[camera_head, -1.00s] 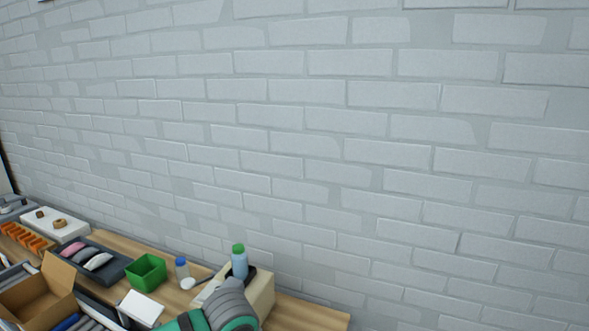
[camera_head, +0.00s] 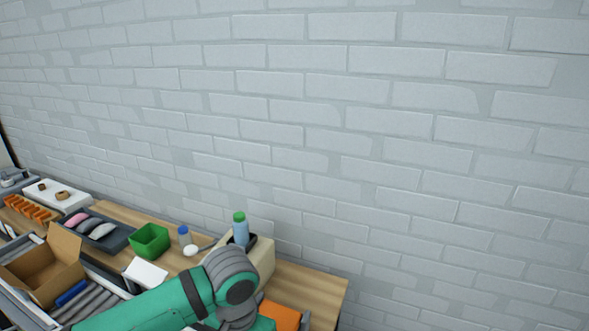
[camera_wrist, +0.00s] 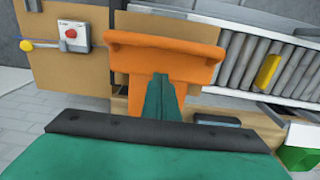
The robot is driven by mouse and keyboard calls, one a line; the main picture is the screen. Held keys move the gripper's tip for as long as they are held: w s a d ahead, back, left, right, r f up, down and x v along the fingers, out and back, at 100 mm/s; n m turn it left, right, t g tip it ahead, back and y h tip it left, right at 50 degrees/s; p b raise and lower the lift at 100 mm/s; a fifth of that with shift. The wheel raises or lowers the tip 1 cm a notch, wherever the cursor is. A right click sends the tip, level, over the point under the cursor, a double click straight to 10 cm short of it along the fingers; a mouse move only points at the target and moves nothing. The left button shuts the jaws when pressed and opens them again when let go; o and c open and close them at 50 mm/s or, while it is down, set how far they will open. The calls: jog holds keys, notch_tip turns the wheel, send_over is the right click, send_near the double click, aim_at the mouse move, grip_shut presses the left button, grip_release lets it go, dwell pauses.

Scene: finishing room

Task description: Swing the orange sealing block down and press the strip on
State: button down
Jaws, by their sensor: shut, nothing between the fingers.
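The orange sealing block (camera_wrist: 165,58) is a wide orange piece with a bar along its top edge, in the upper middle of the wrist view. In the head view an orange piece (camera_head: 281,316), likely the same block, shows at the bottom edge, partly behind my arm. My gripper (camera_wrist: 162,80) has its green fingers shut and empty. They point at the lower middle of the block and overlap it in the picture; I cannot tell whether they touch. I cannot make out the strip in either view.
A roller conveyor (camera_wrist: 245,62) with a yellow piece (camera_wrist: 267,72) lies right of the block. A red-button box (camera_wrist: 72,36) is on the left. In the head view, an open cardboard box (camera_head: 40,270), green bin (camera_head: 150,242) and green-capped bottle (camera_head: 240,232) stand on or near the bench.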

jog(key=shift+r, duration=2.85)
